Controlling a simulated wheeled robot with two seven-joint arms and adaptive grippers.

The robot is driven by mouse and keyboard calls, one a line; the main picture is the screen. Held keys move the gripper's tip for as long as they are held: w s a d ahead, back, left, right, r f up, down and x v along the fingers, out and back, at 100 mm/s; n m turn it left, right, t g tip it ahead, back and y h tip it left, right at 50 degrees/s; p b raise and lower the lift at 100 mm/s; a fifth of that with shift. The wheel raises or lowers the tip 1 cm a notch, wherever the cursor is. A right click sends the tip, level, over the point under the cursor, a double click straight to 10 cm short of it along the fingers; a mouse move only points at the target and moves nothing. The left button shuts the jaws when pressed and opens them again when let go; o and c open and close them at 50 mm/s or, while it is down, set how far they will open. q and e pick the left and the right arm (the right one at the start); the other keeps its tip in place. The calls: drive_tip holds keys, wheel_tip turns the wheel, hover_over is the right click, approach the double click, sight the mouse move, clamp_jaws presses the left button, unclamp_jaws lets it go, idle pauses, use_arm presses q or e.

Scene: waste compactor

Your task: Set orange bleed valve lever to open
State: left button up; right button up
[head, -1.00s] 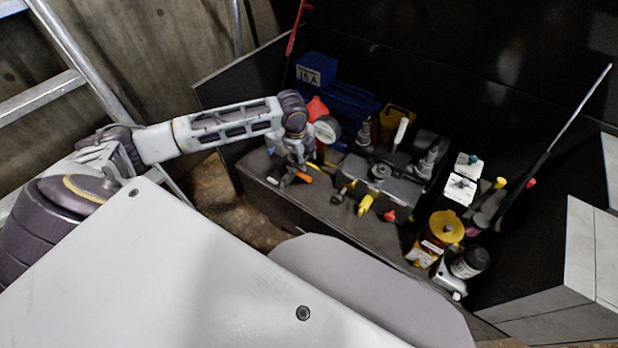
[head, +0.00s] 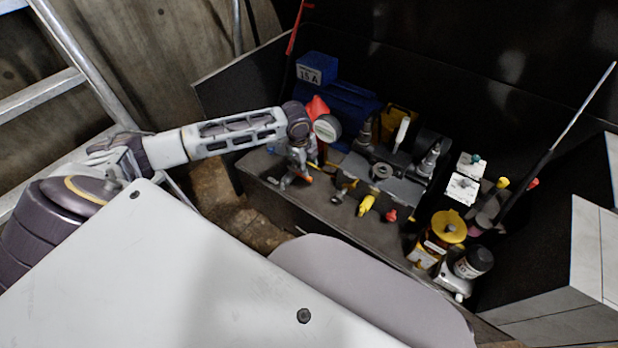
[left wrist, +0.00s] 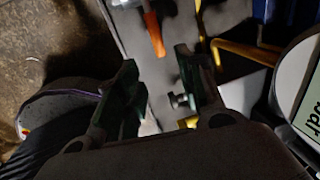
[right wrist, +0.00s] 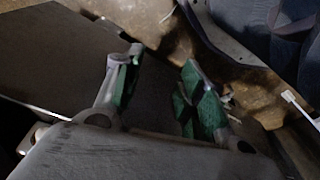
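A small metal stub (left wrist: 178,100) shows near the right finger. My right gripper (right wrist: 160,75) is open and empty; it is not in the head view.
A round white-faced gauge (head: 327,128) stands close to the right of my left gripper. Yellow (head: 366,205) and red (head: 389,215) handles lie further right on the shelf. A blue box (head: 350,108) is behind. A yellow-topped container (head: 447,226) is at the right.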

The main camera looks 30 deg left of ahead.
sight(309, 178)
use_arm(q)
drive_tip(key=f, duration=0.2)
drive_tip(key=w+f+b, duration=0.1)
drive_tip(key=f, duration=0.2)
drive_tip(key=f+b, duration=0.1)
drive_tip(key=f, duration=0.1)
drive_tip(key=shift+w+f, duration=0.25)
drive_tip(key=shift+f, duration=0.15)
drive_tip(key=shift+w+f+b, duration=0.15)
drive_tip(key=shift+f+b, duration=0.15)
drive_tip(key=shift+f, duration=0.35)
use_arm(e)
drive_tip(key=shift+w+a+r+t, duration=0.1)
drive_tip(key=shift+w+a+r, duration=0.05)
drive_tip(key=shift+r, duration=0.45)
drive_tip(key=shift+w+a+r+t, duration=0.1)
drive_tip(key=shift+w+r, duration=0.05)
drive_tip(key=shift+r, duration=0.5)
drive_tip(key=shift+w+a+r+t, duration=0.1)
drive_tip(key=shift+w+a+r, duration=0.05)
drive_tip(key=shift+r, duration=0.45)
use_arm(q)
drive_tip(key=shift+c, duration=0.2)
clamp_jaws()
use_arm(e)
drive_tip(key=shift+y, duration=0.3)
